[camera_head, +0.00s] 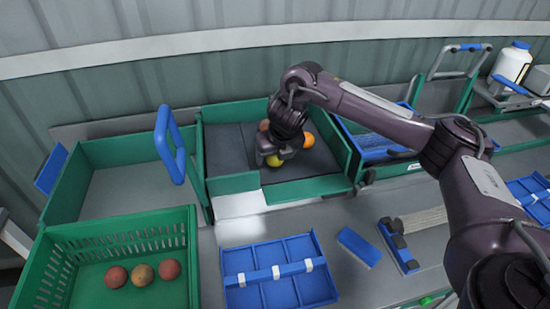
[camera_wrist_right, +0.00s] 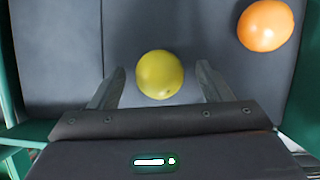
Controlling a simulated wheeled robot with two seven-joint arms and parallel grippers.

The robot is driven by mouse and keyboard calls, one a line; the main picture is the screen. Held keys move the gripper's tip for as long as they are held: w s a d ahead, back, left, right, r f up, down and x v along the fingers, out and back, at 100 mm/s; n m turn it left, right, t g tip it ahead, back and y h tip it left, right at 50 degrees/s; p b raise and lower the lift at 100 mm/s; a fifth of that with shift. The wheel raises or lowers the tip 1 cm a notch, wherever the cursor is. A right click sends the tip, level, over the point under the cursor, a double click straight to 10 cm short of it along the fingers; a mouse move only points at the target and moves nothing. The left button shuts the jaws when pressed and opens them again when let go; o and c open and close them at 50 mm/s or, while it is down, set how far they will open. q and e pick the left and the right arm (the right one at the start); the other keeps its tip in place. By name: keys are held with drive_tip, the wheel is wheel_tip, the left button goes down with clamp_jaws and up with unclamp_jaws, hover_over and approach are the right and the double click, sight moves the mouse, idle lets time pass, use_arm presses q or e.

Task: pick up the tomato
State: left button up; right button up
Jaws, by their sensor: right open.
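A yellow-green tomato (camera_head: 274,161) lies on the dark floor of the green-walled bin, partly hidden by my right gripper (camera_head: 271,152). In the right wrist view the yellow-green tomato (camera_wrist_right: 160,74) sits between and just beyond the fingertips of my right gripper (camera_wrist_right: 160,85), which is open and empty. An orange tomato (camera_head: 308,140) lies to the right in the same bin; it also shows in the right wrist view (camera_wrist_right: 265,25). A reddish tomato (camera_head: 264,125) is behind the gripper, partly hidden. My left gripper is not in view.
Green bin walls (camera_head: 233,183) stand close around the gripper. A blue handle (camera_head: 169,145) rises to the left. A blue divided tray (camera_head: 278,272) and a blue block (camera_head: 359,246) lie in front.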

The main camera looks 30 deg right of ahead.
drive_tip(key=shift+c, duration=0.2)
drive_tip(key=c, duration=0.8)
drive_tip(key=shift+o, duration=0.2)
drive_tip(key=shift+r, duration=0.1)
